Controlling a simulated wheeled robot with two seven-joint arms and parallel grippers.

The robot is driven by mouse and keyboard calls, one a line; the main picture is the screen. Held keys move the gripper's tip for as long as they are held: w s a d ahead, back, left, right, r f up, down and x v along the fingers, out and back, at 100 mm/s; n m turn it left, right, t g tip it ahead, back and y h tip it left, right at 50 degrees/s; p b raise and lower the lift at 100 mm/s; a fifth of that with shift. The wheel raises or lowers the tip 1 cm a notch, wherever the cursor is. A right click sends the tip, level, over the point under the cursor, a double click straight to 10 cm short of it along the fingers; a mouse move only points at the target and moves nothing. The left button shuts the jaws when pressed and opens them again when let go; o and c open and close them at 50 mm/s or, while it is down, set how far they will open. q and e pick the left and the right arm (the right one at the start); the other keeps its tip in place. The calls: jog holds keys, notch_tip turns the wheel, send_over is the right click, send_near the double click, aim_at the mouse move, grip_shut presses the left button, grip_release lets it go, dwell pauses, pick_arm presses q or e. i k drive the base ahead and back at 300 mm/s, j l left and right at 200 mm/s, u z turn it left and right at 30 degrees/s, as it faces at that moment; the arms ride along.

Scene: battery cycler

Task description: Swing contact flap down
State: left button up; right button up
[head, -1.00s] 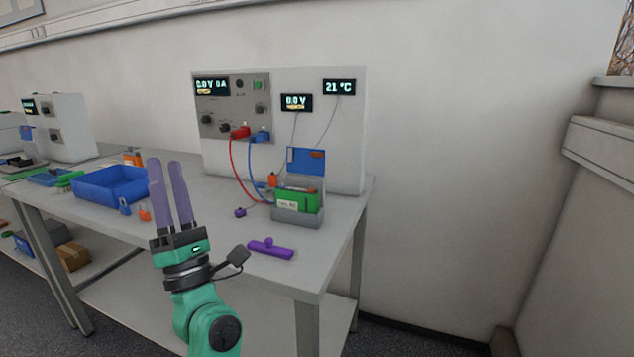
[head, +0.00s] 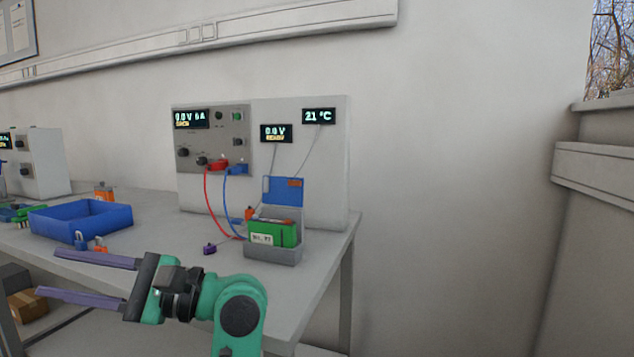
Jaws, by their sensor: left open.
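The contact flap (head: 280,190) is a blue panel with an orange patch, standing upright at the back of a grey holder (head: 273,253). A green battery block (head: 272,233) with a white label sits in the holder. My left gripper (head: 88,277) is open and empty. Its two long purple fingers point left, over the front edge of the table, well to the left of and nearer than the holder. Its forearm bends up from the bottom of the view. My right gripper is not in view.
The cycler (head: 213,140) stands behind, with red and blue leads (head: 208,205) running to the holder. A blue tray (head: 85,221) lies on the left, with small blue and orange clips (head: 100,244) in front of it. A small purple piece (head: 209,249) lies beside the holder.

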aim_at(283, 190)
jog(key=i+l+z, duration=0.25)
jog(key=i, duration=0.25)
jog(key=i+l+z, duration=0.3)
jog(key=i, duration=0.2)
jog(key=i+l+u, duration=0.1)
jog(key=i+l, duration=0.3)
jog(key=j, duration=0.25)
jog(key=k+j+u, duration=0.1)
jog(key=k+j, duration=0.05)
jog(key=j, duration=0.1)
